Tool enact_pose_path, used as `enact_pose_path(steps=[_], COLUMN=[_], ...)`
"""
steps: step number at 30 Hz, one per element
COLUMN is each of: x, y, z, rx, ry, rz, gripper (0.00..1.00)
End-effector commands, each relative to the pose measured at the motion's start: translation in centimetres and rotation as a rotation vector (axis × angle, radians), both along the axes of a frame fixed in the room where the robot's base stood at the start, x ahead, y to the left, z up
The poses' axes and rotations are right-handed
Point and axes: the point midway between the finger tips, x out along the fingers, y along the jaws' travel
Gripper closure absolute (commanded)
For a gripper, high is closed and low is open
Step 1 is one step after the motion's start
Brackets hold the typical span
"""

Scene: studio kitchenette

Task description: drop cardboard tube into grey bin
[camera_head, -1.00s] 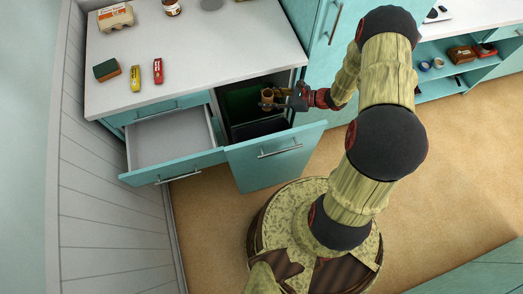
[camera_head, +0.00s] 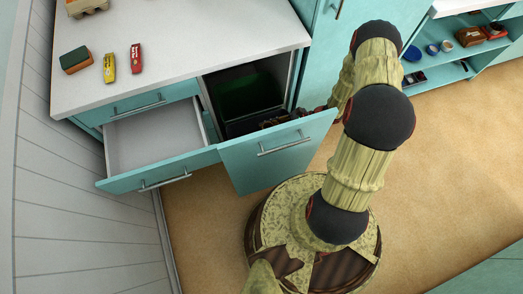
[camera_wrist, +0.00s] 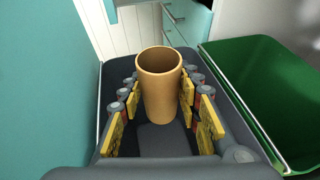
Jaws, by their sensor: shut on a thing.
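The cardboard tube (camera_wrist: 160,92) is a tan open cylinder held between the yellow-padded fingers of my gripper (camera_wrist: 160,84) in the wrist view. Its open end faces the camera, and the pads close on both its sides. The dark grey bin (camera_wrist: 114,72) lies around and beyond the fingers in the wrist view. In the head view my gripper (camera_head: 280,119) is low at the pull-out bin drawer, at the grey bin (camera_head: 240,128), partly hidden by the teal drawer front. The tube cannot be made out clearly there.
A green bin (camera_wrist: 262,85) stands right beside the grey one; it also shows in the head view (camera_head: 238,94). The teal drawer front (camera_head: 275,155) rises close to my arm. An empty open drawer (camera_head: 155,138) is to the left. The countertop (camera_head: 190,45) is above.

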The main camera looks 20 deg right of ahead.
Motion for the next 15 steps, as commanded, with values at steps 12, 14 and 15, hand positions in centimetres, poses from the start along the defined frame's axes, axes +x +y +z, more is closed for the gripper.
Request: enact_pose_path(steps=[12,14,15], x=[0.0,0.0,0.0], y=[0.0,0.0,0.0], z=[-4.5,-4.6,-4.6], rx=[0.000,0.000,0.000], ry=[0.001,0.001,0.001], rz=[0.000,0.000,-0.001], gripper=[0.74,0.74,0.74])
